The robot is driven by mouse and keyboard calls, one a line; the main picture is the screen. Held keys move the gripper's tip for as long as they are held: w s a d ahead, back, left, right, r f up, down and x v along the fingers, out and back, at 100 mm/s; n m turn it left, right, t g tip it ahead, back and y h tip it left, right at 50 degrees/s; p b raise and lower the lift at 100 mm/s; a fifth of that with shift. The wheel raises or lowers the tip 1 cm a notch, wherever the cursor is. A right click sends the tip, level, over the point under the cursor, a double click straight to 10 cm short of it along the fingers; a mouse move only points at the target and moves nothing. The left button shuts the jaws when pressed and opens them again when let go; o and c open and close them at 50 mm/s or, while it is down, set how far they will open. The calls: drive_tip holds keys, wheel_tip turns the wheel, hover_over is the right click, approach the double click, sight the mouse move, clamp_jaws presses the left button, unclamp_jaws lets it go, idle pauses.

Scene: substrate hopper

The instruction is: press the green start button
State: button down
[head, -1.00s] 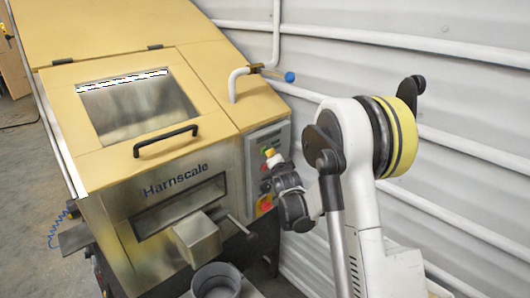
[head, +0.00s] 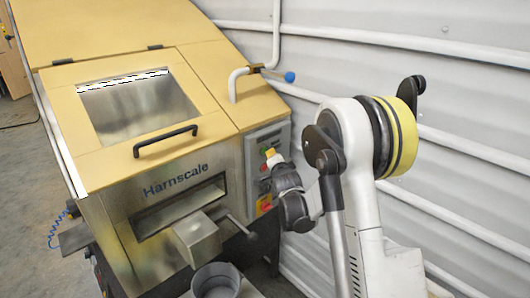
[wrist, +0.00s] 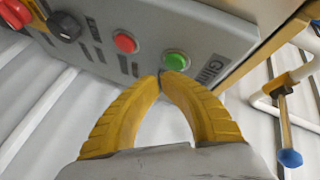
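The green start button (wrist: 176,60) is a round domed button in a grey collar near one end of the grey control panel (wrist: 212,38) in the wrist view. My gripper (wrist: 164,76) has its two yellow fingers closed together at the tips, with nothing between them. In the wrist view the tips appear just below the green button, slightly to its left; the remaining gap in depth is hard to tell. In the head view my gripper (head: 271,155) is in front of the control panel (head: 280,134) and covers part of it.
A red button (wrist: 126,42), a black knob (wrist: 64,26) and a red knob on yellow (wrist: 15,14) share the panel. A pipe with a blue-ended lever (head: 289,77) stands above it. The yellow hopper lid (head: 110,146) is left; a corrugated wall (head: 460,100) is right.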

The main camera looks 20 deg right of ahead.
drive_tip(key=shift+w, duration=0.1)
drive_tip(key=shift+w+a, duration=0.15)
drive_tip(key=shift+w, duration=0.1)
idle(0.3)
